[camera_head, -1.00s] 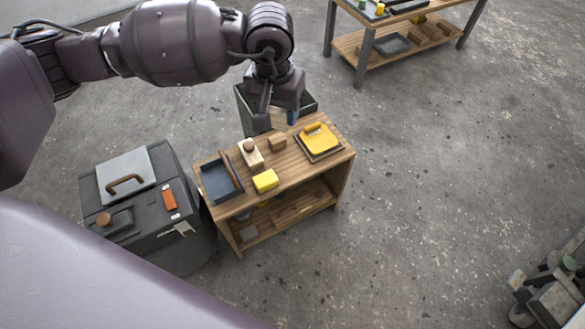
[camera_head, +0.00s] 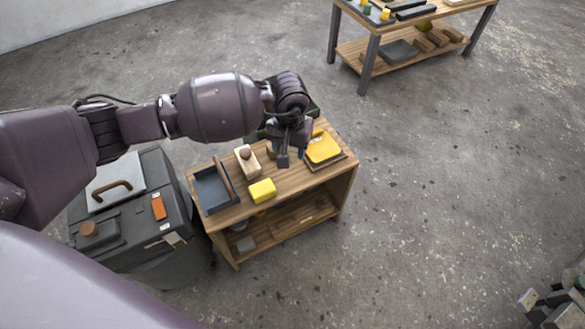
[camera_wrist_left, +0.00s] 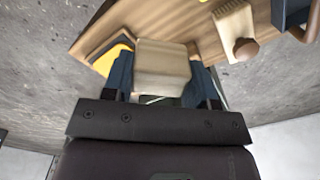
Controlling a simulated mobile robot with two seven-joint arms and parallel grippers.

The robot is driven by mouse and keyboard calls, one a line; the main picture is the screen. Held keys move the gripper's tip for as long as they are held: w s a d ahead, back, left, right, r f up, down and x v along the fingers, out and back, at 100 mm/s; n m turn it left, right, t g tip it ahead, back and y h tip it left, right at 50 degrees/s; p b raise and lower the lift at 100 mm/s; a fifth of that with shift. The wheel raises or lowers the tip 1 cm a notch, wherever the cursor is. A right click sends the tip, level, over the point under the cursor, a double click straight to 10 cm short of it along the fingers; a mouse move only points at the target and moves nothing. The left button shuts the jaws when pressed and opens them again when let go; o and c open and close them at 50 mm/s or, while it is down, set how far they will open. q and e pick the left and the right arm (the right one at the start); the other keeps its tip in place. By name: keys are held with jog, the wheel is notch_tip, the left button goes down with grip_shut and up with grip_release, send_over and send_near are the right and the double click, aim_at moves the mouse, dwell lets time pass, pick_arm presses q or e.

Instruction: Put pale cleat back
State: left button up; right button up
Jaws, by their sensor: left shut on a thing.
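The pale cleat (camera_wrist_left: 163,72), a small pale wooden block, sits between the fingers of my left gripper in the wrist view. My left gripper (camera_head: 293,157) is shut on it, low over the wooden bench (camera_head: 290,182). In the head view the gripper mostly hides the block. It is between the pale block with a brown knob (camera_head: 246,160) and the yellow tool (camera_head: 322,148) on its dark-edged board. I cannot tell whether the cleat touches the bench top. My right gripper is not in view.
A dark tray (camera_head: 216,190) and a yellow block (camera_head: 262,190) are on the bench. A dark bin stands behind, mostly hidden by my arm. A dark tool cabinet (camera_head: 150,235) adjoins the bench's left. Another bench (camera_head: 368,62) stands at top right.

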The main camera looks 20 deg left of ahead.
pick_arm(q)
jog(key=b, duration=0.1)
send_over(290, 177)
notch_tip(290, 177, down, 4)
jog(key=shift+f, duration=0.25)
notch_tip(290, 177, down, 5)
jog(key=shift+s+r+b, duration=0.1)
jog(key=shift+s+b, duration=0.05)
jog(key=shift+b, duration=0.7)
jog(key=shift+f, duration=0.35)
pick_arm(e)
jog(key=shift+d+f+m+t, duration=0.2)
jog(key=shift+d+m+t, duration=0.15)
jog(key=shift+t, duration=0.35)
pick_arm(q)
jog(key=shift+f, duration=0.2)
jog(key=o, duration=0.8)
